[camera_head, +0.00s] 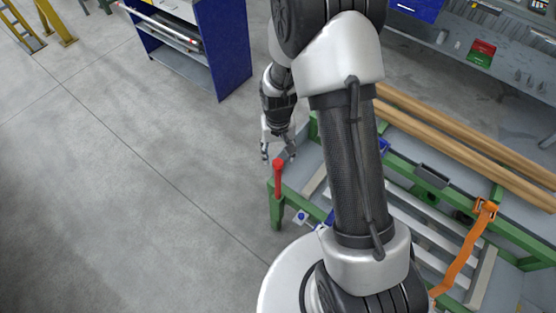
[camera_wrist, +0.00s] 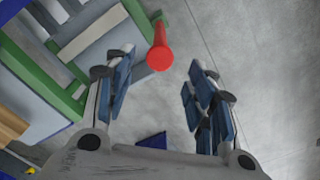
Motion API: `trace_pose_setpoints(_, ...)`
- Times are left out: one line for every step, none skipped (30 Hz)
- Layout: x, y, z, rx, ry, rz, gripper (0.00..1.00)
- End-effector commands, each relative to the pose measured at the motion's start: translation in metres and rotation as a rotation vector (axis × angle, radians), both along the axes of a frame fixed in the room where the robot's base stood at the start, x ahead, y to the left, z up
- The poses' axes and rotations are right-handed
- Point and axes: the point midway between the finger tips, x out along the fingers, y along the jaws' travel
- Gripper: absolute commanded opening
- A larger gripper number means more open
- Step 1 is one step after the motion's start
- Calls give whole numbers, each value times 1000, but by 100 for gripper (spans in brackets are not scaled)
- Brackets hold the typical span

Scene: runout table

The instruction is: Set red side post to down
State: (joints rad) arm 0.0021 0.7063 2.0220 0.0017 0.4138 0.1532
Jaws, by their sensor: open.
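The red side post (camera_head: 278,178) stands upright at the left corner of the green-framed table in the head view. In the wrist view the red post (camera_wrist: 160,57) shows nearly end on, its round top facing the camera, between and beyond my fingertips. My gripper (camera_head: 278,155) points down just above and beside the post's top in the head view. Its two fingers stand wide apart in the wrist view (camera_wrist: 160,75), with nothing held between them. The post's lower part is partly foreshortened in the wrist view.
The green-framed runout table (camera_head: 406,157) carries long wooden beams (camera_head: 460,150) and an orange strap (camera_head: 462,255). A blue cabinet (camera_head: 222,50) stands at the back left. My arm covers the middle of the head view. The floor left of the post is clear.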

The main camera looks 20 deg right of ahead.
Motion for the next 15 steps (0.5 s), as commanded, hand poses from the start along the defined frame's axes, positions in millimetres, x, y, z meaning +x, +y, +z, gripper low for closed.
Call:
trace_pose_setpoints(0,0,-12,0,2,0,50)
trace_pose_setpoints(0,0,-17,0,2,0,50)
trace_pose_setpoints(0,0,-24,0,2,0,50)
trace_pose_setpoints(0,0,-28,0,1,0,50)
trace_pose_setpoints(0,0,-32,0,1,0,50)
trace_pose_setpoints(0,0,-36,0,1,0,50)
trace_pose_setpoints(0,0,-39,0,1,0,50)
trace_pose_setpoints(0,0,-42,0,0,0,50)
trace_pose_setpoints(0,0,-44,0,-1,0,50)
trace_pose_setpoints(0,0,-46,0,-1,0,50)
trace_pose_setpoints(0,0,-47,0,-1,0,50)
trace_pose_setpoints(0,0,-48,0,-1,0,50)
trace_pose_setpoints(0,0,-48,0,-1,0,50)
trace_pose_setpoints(0,0,-49,0,-1,0,50)
trace_pose_setpoints(0,0,-49,1,-1,0,50)
